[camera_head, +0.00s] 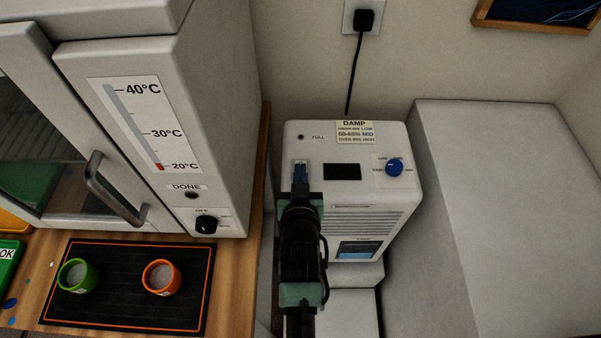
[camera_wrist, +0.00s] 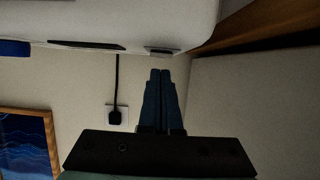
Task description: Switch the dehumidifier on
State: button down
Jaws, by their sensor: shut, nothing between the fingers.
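The dehumidifier (camera_head: 372,213) is a white box standing right of the wooden bench. Its top panel has a dark display (camera_head: 342,172), a blue knob (camera_head: 394,167) and a small dark "FULL" lamp (camera_head: 301,137). My gripper (camera_head: 300,168) is shut and empty over the left part of this panel. In the wrist view, my shut fingertips (camera_wrist: 160,72) point at a small dark switch (camera_wrist: 163,51) on the edge of the dehumidifier (camera_wrist: 130,18). A small gap seems to separate them. In the head view my fingers mostly hide the switch.
A plug (camera_head: 364,20) sits in the wall socket, its cord running down behind the dehumidifier. A white oven-like cabinet (camera_head: 215,90) stands left. An orange cup (camera_head: 162,276) and a green cup (camera_head: 77,275) stand on a black mat (camera_head: 120,314). A large white block (camera_head: 480,190) is at right.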

jog(key=shift+f, duration=0.35)
jog(key=shift+s+f+b, duration=0.25)
jog(key=shift+f+b, duration=0.4)
jog(key=shift+f, duration=0.15)
jog(key=shift+r+p, duration=0.3)
jog(key=shift+r, duration=0.1)
jog(key=shift+r+p, duration=0.75)
